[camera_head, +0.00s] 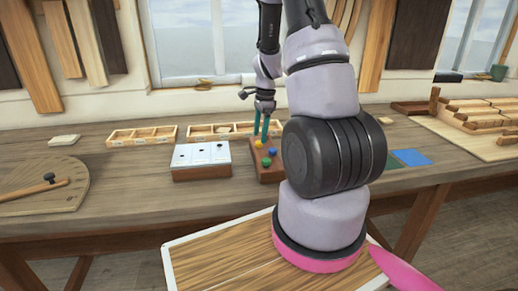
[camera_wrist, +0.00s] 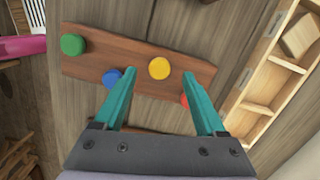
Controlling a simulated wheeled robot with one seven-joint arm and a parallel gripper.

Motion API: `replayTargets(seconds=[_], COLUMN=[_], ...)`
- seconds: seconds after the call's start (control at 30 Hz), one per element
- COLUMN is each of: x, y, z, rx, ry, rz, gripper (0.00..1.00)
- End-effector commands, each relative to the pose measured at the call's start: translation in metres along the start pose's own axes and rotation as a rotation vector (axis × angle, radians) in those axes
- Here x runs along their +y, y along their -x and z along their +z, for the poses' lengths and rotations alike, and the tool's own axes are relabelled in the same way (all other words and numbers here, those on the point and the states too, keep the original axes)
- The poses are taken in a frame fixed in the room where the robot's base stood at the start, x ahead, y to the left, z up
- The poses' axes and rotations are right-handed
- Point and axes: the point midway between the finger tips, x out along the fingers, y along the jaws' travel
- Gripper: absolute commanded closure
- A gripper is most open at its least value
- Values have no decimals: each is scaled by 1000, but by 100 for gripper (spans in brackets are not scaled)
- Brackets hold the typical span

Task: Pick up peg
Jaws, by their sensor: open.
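A brown wooden block (camera_head: 268,175) stands on the bench and carries several round coloured pegs; it also shows in the wrist view (camera_wrist: 125,60). In the wrist view the pegs are green (camera_wrist: 72,45), blue (camera_wrist: 112,77), yellow (camera_wrist: 159,68) and red (camera_wrist: 184,99), the red one partly hidden by a finger. My gripper (camera_head: 261,132) is over the far end of the block, pointing down. Its teal fingers are open (camera_wrist: 158,78), with the yellow peg appearing between their tips. Contact cannot be told.
A white-topped box (camera_head: 201,155) with dark holes stands left of the block. Low compartment trays (camera_head: 142,136) lie behind; one is near my gripper in the wrist view (camera_wrist: 262,85). Green and blue squares (camera_head: 411,158) lie to the right. A mallet (camera_head: 48,178) lies far left.

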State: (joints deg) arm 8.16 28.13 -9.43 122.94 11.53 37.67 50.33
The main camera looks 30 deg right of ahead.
Motion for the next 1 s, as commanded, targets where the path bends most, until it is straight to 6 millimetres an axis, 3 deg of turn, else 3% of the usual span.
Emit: replayTargets(seconds=[0.2,0.47,0.6,0.67,1.0], x=[1,1,1,1,0], y=[-26,-28,-28,-28,-22], z=[0,0,0,0,0], rx=[-1,0,0,0,1], ry=[0,1,1,1,2], rz=[1,0,0,0,-2], gripper=[27,27,81,100,100])
